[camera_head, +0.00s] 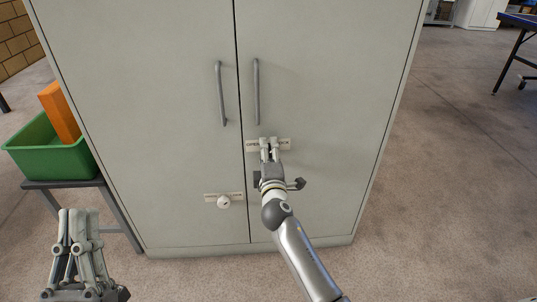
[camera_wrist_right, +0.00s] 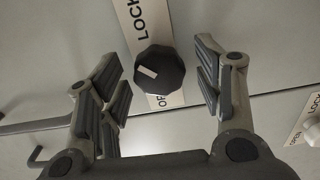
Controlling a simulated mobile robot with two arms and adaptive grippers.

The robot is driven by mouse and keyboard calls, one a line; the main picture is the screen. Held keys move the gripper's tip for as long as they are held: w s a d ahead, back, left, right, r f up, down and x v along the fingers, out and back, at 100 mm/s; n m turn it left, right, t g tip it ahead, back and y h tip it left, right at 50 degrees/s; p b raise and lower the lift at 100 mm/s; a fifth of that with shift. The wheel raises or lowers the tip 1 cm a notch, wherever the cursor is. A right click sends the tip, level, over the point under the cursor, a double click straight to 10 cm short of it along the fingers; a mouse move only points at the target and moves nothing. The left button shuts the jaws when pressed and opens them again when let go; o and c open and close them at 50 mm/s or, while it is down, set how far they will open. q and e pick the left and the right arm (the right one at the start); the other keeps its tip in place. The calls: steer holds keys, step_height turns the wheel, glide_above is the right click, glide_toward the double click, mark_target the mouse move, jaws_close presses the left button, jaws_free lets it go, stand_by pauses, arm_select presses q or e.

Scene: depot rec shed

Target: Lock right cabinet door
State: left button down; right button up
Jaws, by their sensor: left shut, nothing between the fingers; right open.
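The right cabinet door (camera_head: 325,80) is flat against the frame beside the left door. Its lock plate (camera_head: 285,144) shows in the head view. In the right wrist view the plate (camera_wrist_right: 133,22) reads LOCK at one end, with the other word partly hidden by a dark faceted knob (camera_wrist_right: 170,66) with a white mark. My right gripper (camera_head: 268,143) is open at the plate. In the wrist view its fingers stand on either side of the knob, apart from it. My left gripper (camera_head: 79,212) is shut and empty, low at the left, away from the cabinet.
The left door (camera_head: 150,80) has its own plate with a white knob (camera_head: 224,202), lower down. Two vertical handles (camera_head: 221,95) (camera_head: 256,92) flank the seam. A green bin (camera_head: 50,155) with an orange block (camera_head: 60,112) stands on a low table at left.

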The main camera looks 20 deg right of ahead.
steer(key=shift+s, duration=0.1)
steer(key=v, duration=1.2)
